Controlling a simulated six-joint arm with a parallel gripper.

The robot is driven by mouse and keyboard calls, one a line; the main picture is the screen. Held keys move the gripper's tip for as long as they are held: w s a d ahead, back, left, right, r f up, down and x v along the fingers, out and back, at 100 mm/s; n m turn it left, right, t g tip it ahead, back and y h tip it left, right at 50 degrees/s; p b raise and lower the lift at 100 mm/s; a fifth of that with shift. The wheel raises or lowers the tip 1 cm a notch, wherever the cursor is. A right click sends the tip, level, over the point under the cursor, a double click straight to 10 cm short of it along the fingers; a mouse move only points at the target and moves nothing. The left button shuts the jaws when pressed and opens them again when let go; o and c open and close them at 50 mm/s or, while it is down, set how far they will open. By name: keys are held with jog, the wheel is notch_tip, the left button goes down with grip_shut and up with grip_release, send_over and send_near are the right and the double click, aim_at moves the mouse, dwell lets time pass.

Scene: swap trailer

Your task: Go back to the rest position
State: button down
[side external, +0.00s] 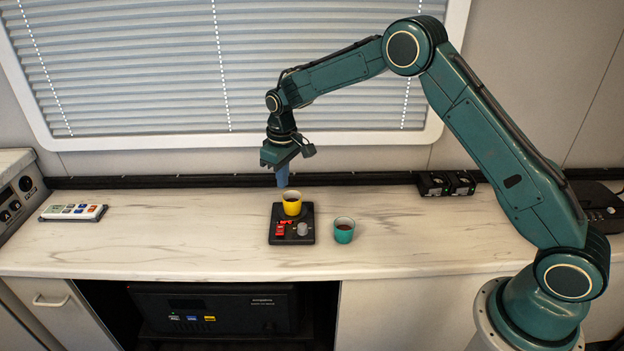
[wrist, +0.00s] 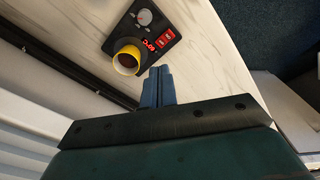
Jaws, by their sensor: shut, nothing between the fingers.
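My gripper (side external: 282,176) points down above the counter, just behind and above a yellow cup (side external: 292,201) with dark contents. Its blue fingers are together and empty; they also show in the wrist view (wrist: 158,72). The yellow cup stands upright on the back part of a black device (side external: 278,235) with a grey knob and red switches. In the wrist view the yellow cup (wrist: 127,63) is beside the fingertips, apart from them as far as I can tell. A teal cup (side external: 344,230) with dark contents stands on the counter right of the device.
A white remote-like keypad (side external: 73,212) lies at the left, beside a grey panel unit (side external: 18,195). Black sockets (side external: 446,184) stand at the back right. A window blind (side external: 200,70) is behind my arm.

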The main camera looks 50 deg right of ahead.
jog(key=s+d+r+m+t, duration=0.1)
jog(key=s+r+t, duration=0.2)
jog(key=s+r, duration=1.55)
jog(key=s+r+m+t, duration=0.1)
jog(key=s+r+t, duration=0.1)
jog(key=s, duration=1.9)
jog(key=shift+d+r+m, duration=0.2)
jog(key=shift+d+m, duration=0.1)
jog(key=shift+d, duration=0.15)
